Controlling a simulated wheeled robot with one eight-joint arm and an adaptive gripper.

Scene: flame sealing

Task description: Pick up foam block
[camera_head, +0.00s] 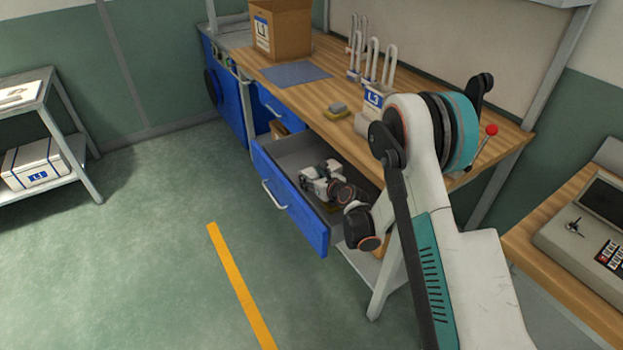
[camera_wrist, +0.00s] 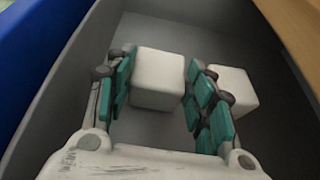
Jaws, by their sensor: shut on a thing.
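In the wrist view, a white foam block (camera_wrist: 158,78) sits between the two teal-padded fingers of my gripper (camera_wrist: 157,92), which is shut on it. A second white block (camera_wrist: 232,88) lies just to the right, outside the right finger. Both are inside the grey open drawer (camera_wrist: 150,131). In the head view my gripper (camera_head: 312,172) reaches down into the open blue-fronted drawer (camera_head: 290,208) under the workbench. The blocks cannot be made out clearly there, as my arm covers part of the drawer.
The drawer walls and bench edge are close around my gripper. The floor in front is clear.

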